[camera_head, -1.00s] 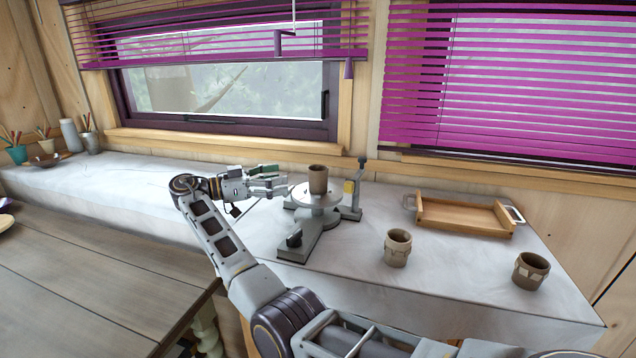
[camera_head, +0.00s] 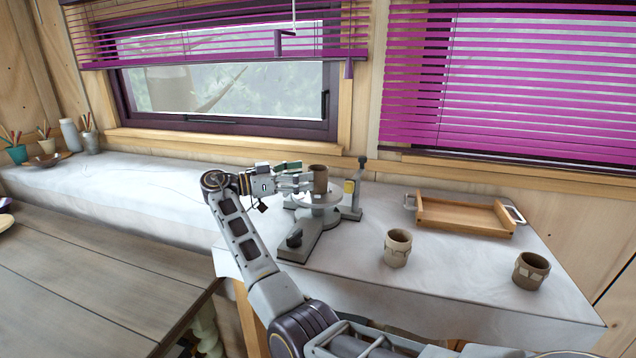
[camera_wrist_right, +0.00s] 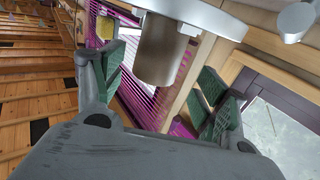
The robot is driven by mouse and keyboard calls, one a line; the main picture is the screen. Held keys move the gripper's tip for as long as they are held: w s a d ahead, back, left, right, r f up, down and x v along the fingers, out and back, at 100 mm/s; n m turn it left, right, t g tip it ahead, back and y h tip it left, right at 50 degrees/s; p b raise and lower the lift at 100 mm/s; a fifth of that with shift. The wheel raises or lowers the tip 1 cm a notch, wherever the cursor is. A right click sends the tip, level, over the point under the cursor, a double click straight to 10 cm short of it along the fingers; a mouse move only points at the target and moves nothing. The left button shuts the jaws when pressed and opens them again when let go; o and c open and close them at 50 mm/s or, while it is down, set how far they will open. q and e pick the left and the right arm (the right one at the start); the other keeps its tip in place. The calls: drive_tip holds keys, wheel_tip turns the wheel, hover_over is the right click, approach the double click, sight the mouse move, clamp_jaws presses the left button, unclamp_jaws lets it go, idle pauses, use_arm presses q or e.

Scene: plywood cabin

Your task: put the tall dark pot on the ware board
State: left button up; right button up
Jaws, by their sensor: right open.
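The tall dark pot (camera_head: 318,180), a plain brown cylinder, stands upright on the round head of a grey wheel stand (camera_head: 299,243). My right gripper (camera_head: 308,182) comes in from the left at the pot's height, open, with its fingertips at the pot. In the right wrist view the picture is upside down, and the pot (camera_wrist_right: 158,55) hangs between the two spread green-padded fingers, with a gap on each side. The ware board (camera_head: 465,219) is a shallow wooden tray with metal handles at the right; it is empty. My left gripper is not in view.
An upright post (camera_head: 357,190) rises behind the wheel. Pencil cups (camera_head: 17,153) sit far left.

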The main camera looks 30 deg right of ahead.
sight(318, 174)
drive_tip(key=shift+s+d+f, duration=0.1)
drive_tip(key=shift+s+d, duration=0.1)
drive_tip(key=shift+d, duration=0.65)
drive_tip(key=shift+s+d+r, duration=0.1)
drive_tip(key=shift+s+d, duration=0.15)
drive_tip(key=shift+d, duration=0.6)
drive_tip(key=shift+s+d+f, duration=0.1)
drive_tip(key=shift+s+d, duration=0.1)
drive_tip(key=shift+d, duration=0.65)
drive_tip(key=c, duration=1.2)
